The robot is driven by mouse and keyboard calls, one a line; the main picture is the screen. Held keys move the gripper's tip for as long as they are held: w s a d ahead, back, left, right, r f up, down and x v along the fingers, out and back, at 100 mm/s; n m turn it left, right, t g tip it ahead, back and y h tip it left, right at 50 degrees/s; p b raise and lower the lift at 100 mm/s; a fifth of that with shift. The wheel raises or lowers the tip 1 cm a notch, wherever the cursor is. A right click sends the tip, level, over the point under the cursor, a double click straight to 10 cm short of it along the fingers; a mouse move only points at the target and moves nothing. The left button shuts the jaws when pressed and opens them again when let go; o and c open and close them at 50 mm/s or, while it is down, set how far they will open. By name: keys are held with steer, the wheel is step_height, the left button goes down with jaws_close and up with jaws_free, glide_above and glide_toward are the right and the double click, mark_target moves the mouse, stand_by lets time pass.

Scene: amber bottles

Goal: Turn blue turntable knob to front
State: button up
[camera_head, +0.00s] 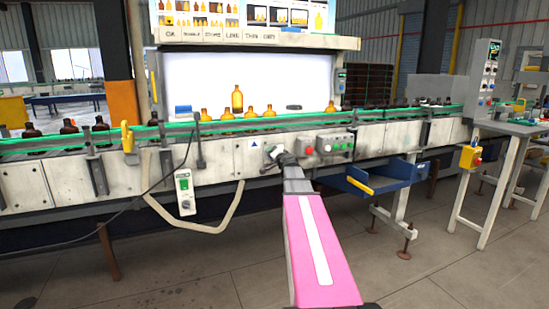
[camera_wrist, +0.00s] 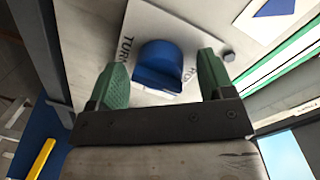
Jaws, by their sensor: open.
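The blue turntable knob (camera_wrist: 161,64) shows in the wrist view on a light label plate (camera_wrist: 140,25) with partly covered lettering. My gripper (camera_wrist: 163,75) is open, with one green finger on each side of the knob. There is a visible gap on the right side; whether either finger touches the knob I cannot tell. In the head view my gripper (camera_head: 274,152) is at the conveyor's front panel, at the end of my pink arm. The knob is hidden there behind my gripper.
A red button (camera_head: 309,150) and a box with green buttons (camera_head: 336,145) sit just right of my gripper. A blue tray (camera_head: 378,178) juts out lower right. A hanging control box (camera_head: 185,192) and hose (camera_head: 205,228) are at left. Amber bottles (camera_head: 237,99) stand above on the conveyor.

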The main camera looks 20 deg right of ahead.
steer(key=shift+s, duration=0.15)
steer(key=s+r, duration=0.1)
steer(key=s, duration=0.9)
steer(key=shift+s+d, duration=0.2)
steer(key=shift+s, duration=0.05)
steer(key=s+a+f+n+g+y, duration=0.2)
steer(key=s+a+f+n+g, duration=0.25)
steer(key=a+f, duration=0.55)
steer(key=s+a+f+n+g+y, duration=0.25)
steer(key=s+a+f+g, duration=0.2)
steer(key=a+f, duration=0.55)
steer(key=s+a+f+n+g+h, duration=0.2)
steer(key=s+f+g, duration=0.2)
steer(key=s+f, duration=0.3)
steer(key=s+a+f+n+g+h, duration=0.1)
steer(key=s+f+g+h, duration=0.2)
steer(key=s+f, duration=0.4)
steer(key=shift+s+a+n+g, duration=0.2)
steer(key=shift+a+n+g, duration=0.15)
steer(key=shift+n+g, duration=0.05)
